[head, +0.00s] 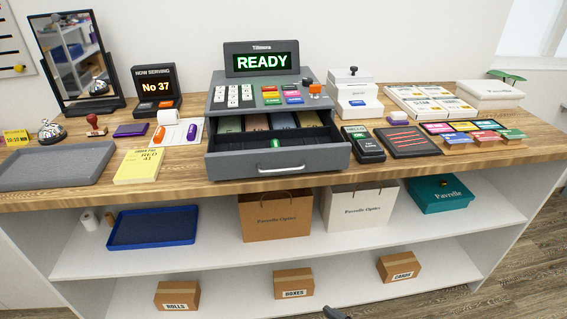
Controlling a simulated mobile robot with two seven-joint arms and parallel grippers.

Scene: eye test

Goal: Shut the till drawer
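The till (262,97) stands on the wooden counter, with a lit display (262,62) reading READY. Its drawer (279,161) is open and sticks out toward me over the counter's front part. Coloured notes show in the back of the drawer, and dark compartments lie in front of them. A silver handle (281,168) is on the drawer's grey front.
A card reader (363,144) stands close to the drawer's right side. A yellow pad (139,165) and a grey tray (57,167) lie to the left. A dark tray (433,150) lies to the right. Shelves below hold bags and boxes. Nothing shows in front of the drawer.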

